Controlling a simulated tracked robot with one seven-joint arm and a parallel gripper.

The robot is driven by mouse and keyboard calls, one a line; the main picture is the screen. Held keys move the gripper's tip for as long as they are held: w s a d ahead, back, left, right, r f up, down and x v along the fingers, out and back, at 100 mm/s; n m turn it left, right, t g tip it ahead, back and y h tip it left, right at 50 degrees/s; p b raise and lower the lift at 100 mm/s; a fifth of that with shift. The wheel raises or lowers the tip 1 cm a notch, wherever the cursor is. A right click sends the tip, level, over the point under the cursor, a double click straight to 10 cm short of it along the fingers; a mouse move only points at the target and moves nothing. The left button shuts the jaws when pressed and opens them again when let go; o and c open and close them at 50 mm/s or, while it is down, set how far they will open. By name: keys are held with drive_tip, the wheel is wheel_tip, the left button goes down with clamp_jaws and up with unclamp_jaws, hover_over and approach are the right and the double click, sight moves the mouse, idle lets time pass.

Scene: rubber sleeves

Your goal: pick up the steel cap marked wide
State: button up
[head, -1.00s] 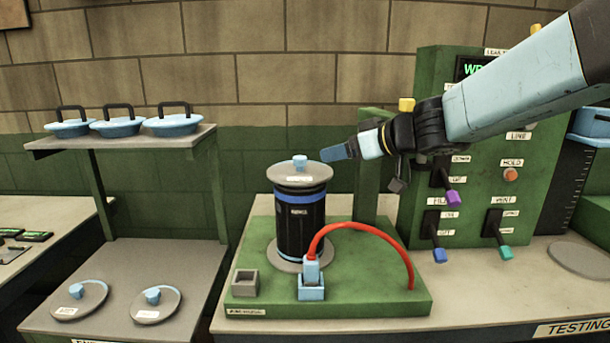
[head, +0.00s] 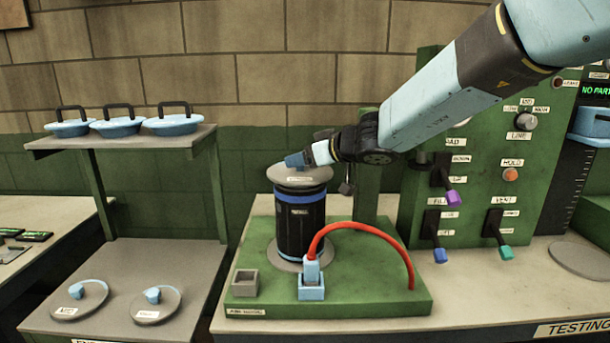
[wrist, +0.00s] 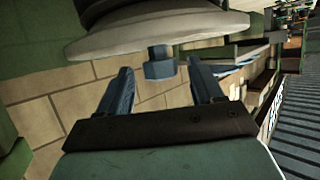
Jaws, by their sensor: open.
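A grey steel cap (head: 300,178) with a blue knob sits level on top of the black sleeve (head: 300,230); its label is too small to read. My gripper (head: 295,160) is at this cap's knob in the head view and hides most of it. In the wrist view my gripper (wrist: 161,72) is open, with the knob (wrist: 160,64) between and just beyond the fingertips, and the cap's disc (wrist: 160,30) past it.
The sleeve stands on a green fixture (head: 380,298) with a red hose (head: 375,233) arching in front. A green control panel (head: 475,190) with levers stands at the right. Blue lidded pans (head: 117,127) sit on the upper shelf (head: 60,147) at the left.

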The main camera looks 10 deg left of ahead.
drive_tip(key=shift+x, duration=1)
drive_tip(key=shift+c, duration=0.4)
drive_tip(key=shift+d, duration=0.1)
clamp_jaws()
